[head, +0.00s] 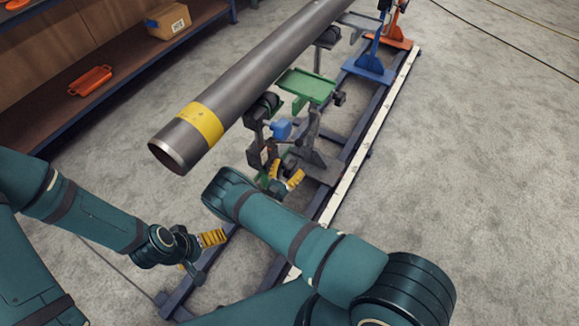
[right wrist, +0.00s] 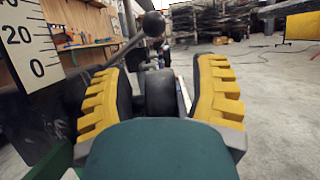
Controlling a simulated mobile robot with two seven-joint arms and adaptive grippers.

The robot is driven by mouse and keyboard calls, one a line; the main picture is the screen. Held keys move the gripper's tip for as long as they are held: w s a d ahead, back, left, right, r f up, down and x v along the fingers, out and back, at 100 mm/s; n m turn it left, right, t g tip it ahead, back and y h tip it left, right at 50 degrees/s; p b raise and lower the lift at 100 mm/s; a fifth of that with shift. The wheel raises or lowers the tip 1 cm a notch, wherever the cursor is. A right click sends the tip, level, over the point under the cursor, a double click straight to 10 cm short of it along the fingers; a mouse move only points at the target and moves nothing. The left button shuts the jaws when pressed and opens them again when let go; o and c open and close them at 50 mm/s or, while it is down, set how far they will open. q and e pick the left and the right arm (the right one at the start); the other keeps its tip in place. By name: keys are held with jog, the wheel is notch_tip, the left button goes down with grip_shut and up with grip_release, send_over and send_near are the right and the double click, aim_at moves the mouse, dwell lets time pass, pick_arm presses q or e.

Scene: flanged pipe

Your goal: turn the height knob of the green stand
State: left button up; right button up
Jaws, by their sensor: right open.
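The green stand (head: 264,180) is partly hidden behind my right gripper in the head view, below the near end of the pipe. A dark round knob (right wrist: 160,92) shows between the two yellow-padded fingers of my right gripper (right wrist: 158,95) in the right wrist view. The fingers are apart on either side of it; I cannot tell whether they touch it. In the head view the right gripper (head: 285,177) is at the stand. My left gripper (head: 202,250) is away to the lower left, its fingers apart and empty.
A grey pipe (head: 250,70) with a yellow band lies above the stands. A green tray (head: 308,86) and blue stand (head: 370,66) are farther along the rail (head: 350,170). A scale plate (right wrist: 27,40) stands close left of the right gripper. Floor at right is clear.

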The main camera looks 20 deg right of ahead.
aim_at(289, 166)
notch_tip(289, 166, up, 10)
dwell(0.5)
